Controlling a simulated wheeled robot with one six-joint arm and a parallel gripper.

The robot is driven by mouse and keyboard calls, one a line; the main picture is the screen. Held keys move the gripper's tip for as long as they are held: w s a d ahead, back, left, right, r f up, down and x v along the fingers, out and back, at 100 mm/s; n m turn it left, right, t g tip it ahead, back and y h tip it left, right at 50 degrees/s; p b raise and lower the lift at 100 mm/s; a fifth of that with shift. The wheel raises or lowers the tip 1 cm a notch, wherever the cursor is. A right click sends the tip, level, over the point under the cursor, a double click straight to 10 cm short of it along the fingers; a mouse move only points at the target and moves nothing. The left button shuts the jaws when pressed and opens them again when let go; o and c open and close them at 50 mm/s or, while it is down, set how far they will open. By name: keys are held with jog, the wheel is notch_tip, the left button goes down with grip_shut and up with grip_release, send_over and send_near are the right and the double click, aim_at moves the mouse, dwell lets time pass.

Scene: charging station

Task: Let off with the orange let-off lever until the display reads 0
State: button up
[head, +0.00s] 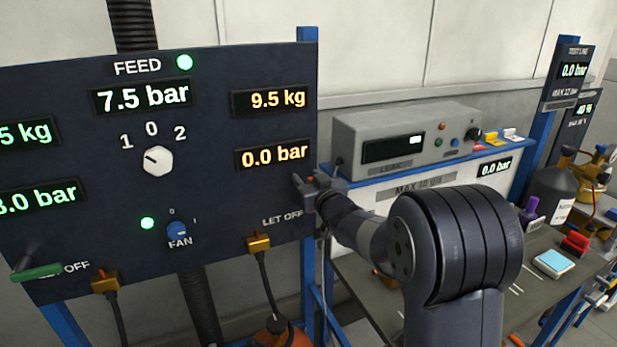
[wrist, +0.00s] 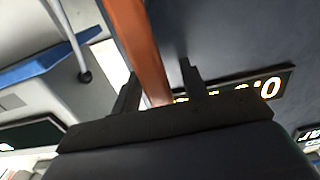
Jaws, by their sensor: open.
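My gripper (head: 308,188) is at the right edge of the dark panel, by the LET OFF label. In the wrist view my gripper (wrist: 159,75) is open, with one finger on each side of the orange let-off lever (wrist: 143,40); I cannot tell whether either finger touches it. In the head view the lever is mostly hidden by my gripper. The display (head: 273,156) above LET OFF reads 0.0 bar in orange digits. It shows partly, tilted, in the wrist view (wrist: 232,91).
The panel also carries a 9.5 kg display (head: 272,101), a 7.5 bar feed display (head: 141,96), a white selector knob (head: 158,160) and a green lever (head: 38,271). A grey instrument box (head: 385,125) stands behind my arm. A cluttered bench (head: 390,311) is at the right.

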grip_shut()
dwell(0.5)
